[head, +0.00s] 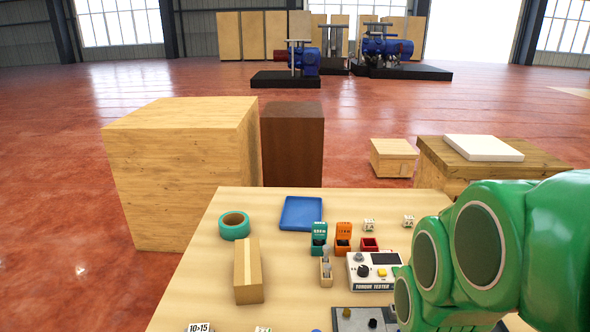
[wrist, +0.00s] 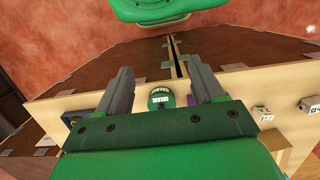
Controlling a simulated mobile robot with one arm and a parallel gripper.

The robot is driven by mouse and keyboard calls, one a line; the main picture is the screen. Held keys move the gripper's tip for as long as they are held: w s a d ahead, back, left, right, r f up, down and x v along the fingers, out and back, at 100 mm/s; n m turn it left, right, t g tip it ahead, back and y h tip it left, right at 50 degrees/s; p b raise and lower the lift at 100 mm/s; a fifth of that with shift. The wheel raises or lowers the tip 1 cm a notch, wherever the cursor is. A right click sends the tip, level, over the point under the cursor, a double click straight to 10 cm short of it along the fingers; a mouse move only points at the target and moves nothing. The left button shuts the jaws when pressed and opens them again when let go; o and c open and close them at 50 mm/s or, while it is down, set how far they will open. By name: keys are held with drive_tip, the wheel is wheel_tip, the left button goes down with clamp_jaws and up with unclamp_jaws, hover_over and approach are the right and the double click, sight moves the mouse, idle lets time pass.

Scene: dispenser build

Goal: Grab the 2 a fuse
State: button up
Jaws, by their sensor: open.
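The gripper itself is hidden in the head view.
Small white blocks stand farther back. A large wooden crate (head: 180,170) stands beyond the table.

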drive_tip(key=shift+c, duration=0.4)
wheel_tip(320, 180, up, 5)
drive_tip(key=m+g+y, duration=0.2)
drive_tip(key=m+y, duration=1.1)
drive_tip(key=m, duration=0.2)
hover_over(264, 330)
drive_tip(key=w+d, duration=0.2)
drive_tip(key=d, duration=0.3)
wheel_tip(264, 330, down, 13)
drive_tip(key=shift+f, duration=0.15)
drive_tip(key=shift+s+a+f, duration=0.1)
drive_tip(key=shift+a+f, duration=0.1)
drive_tip(key=shift+f, duration=0.25)
drive_tip(key=shift+x, duration=3.75)
drive_tip(key=shift+s+d+f, duration=0.1)
drive_tip(key=shift+s+f, duration=0.05)
